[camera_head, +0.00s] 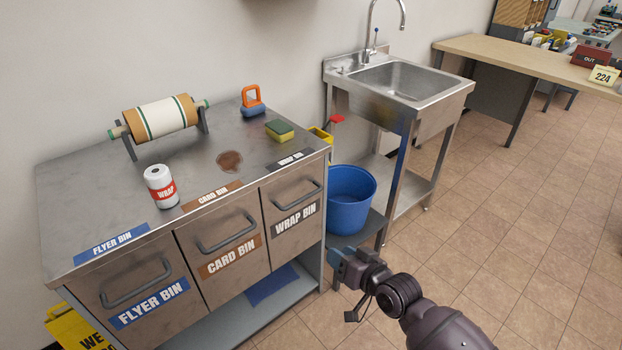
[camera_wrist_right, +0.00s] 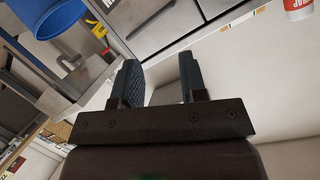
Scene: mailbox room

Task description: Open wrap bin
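The wrap bin (camera_head: 282,222) is the rightmost of three grey metal fronts in the steel cabinet, with a bar handle (camera_head: 297,195) above a dark "WRAP BIN" label. Its front looks flush with the card bin front, so it appears closed. My right gripper (camera_head: 347,266) is in front of and to the lower right of the wrap bin, apart from the handle. In the right wrist view, its two dark fingers (camera_wrist_right: 160,80) stand apart with nothing held between them. My left gripper is not in view.
The card bin (camera_head: 225,248) and flyer bin (camera_head: 144,293) are to the left. A white wrap can (camera_head: 160,186), paper roll (camera_head: 160,118) and sponge (camera_head: 280,130) are on the cabinet top.

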